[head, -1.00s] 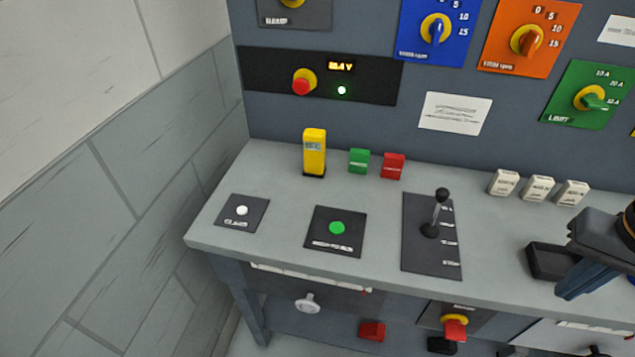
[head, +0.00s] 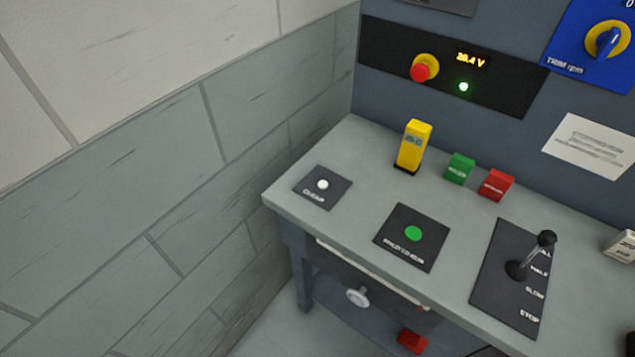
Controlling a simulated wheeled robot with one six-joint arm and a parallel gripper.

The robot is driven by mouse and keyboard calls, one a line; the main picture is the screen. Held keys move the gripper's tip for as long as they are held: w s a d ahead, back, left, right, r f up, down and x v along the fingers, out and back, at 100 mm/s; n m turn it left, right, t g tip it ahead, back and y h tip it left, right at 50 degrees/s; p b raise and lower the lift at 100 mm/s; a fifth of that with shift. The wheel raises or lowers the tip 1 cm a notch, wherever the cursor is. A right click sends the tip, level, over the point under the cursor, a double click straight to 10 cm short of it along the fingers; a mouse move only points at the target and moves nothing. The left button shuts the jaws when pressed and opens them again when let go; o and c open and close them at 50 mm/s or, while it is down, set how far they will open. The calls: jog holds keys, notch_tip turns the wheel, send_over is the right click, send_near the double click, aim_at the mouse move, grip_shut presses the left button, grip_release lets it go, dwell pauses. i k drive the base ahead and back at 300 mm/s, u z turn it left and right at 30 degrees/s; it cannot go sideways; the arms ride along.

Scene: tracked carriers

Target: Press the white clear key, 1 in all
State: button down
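The white clear key (head: 322,184) is a small round white button on a dark square plate (head: 326,196) at the left end of the grey bench. The plate carries lettering that is hard to read but looks like "CLEAR". The key stands clear of any object, with nothing touching it. My gripper does not show in the head view now.
A green button (head: 413,233) on a dark plate lies to the right. Behind stand a yellow block (head: 413,146), a green block (head: 460,168) and a red block (head: 496,185). A lever (head: 530,256) rises at right. A wall closes the left side. A panel display (head: 471,57) reads about 28.4 V.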

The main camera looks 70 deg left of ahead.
aim_at(323, 185)
jog(key=k, duration=1.7)
jog(key=u, duration=1.25)
jog(key=i, duration=1)
jog(key=z, duration=0.1)
